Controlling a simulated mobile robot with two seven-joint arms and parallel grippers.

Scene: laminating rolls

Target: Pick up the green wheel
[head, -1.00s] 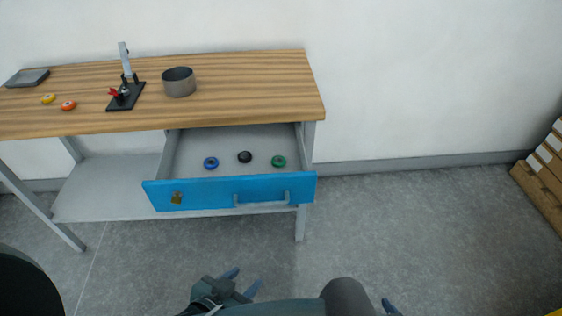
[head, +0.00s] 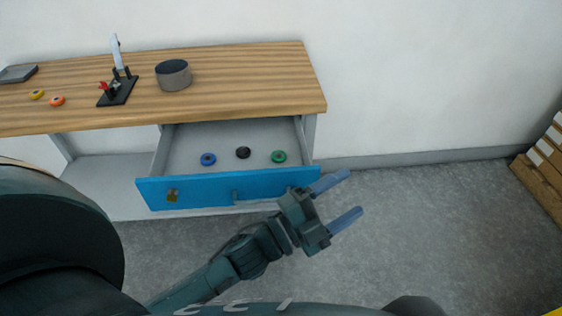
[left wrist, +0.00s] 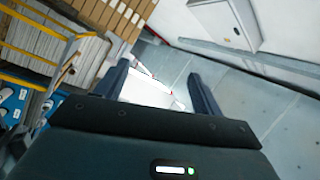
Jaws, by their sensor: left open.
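The green wheel (head: 279,156) lies in the open drawer (head: 222,189) with the blue front, at the right end of a row with a black wheel (head: 243,152) and a blue wheel (head: 208,159). My left gripper (head: 337,200) is open and empty, in front of the drawer's right end, with its fingers pointing right, away from the green wheel. In the left wrist view its two fingers (left wrist: 158,88) are spread with nothing held between them, and no wheel shows there. My right gripper is not in view.
The wooden tabletop (head: 230,90) above the drawer holds a grey round container (head: 173,75), a black clamp device (head: 118,92), a yellow wheel (head: 37,94), an orange wheel (head: 57,101) and a grey tray (head: 18,74). Floor right of the table is clear.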

